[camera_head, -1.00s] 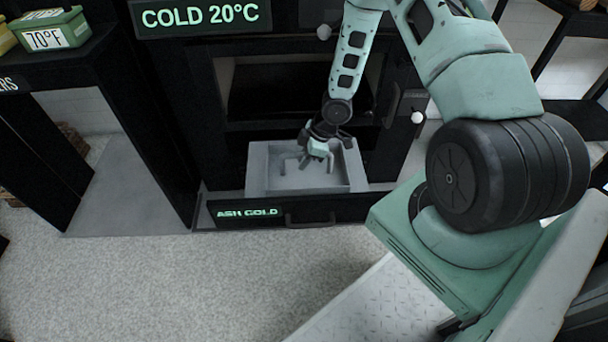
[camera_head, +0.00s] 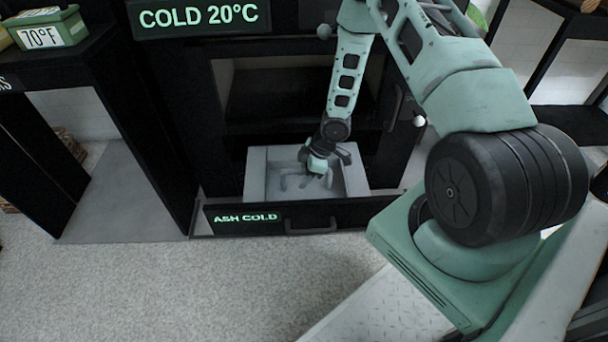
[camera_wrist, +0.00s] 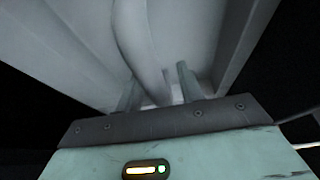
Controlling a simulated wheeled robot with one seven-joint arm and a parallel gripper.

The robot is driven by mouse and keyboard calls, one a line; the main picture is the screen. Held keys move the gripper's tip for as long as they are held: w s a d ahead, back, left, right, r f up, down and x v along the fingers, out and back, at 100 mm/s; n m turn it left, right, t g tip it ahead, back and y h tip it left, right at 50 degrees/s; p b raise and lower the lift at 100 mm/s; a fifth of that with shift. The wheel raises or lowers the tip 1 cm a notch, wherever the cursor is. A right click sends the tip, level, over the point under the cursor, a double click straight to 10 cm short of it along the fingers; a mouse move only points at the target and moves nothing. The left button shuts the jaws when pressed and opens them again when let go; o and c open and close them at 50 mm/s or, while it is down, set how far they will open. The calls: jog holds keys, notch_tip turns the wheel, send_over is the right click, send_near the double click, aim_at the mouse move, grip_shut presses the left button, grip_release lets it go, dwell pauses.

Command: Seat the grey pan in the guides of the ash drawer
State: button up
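The grey pan (camera_head: 256,178) is an open rectangular tray behind the black front of the ash drawer (camera_head: 350,213), labelled "ASH COLD". The drawer is pulled out below the dark oven opening. Whether the pan sits in the guides cannot be seen, because the drawer front hides its lower edge. My gripper (camera_head: 308,182) reaches down inside the pan. In the wrist view, my gripper (camera_wrist: 159,90) has its two grey fingers apart, with a pale curved bar (camera_wrist: 140,40) running down between them. A gap shows beside the bar, at least on the right.
A dark open shelf unit (camera_head: 125,130) stands to the left, with a green box (camera_head: 52,28) marked 70°F on top. A "COLD 20°C" sign (camera_head: 198,17) hangs above. The pale floor (camera_head: 170,280) in front of the drawer is clear.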

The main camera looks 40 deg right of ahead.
jog(key=p+v, duration=0.7)
jog(key=v, duration=0.5)
jog(key=shift+r, duration=0.2)
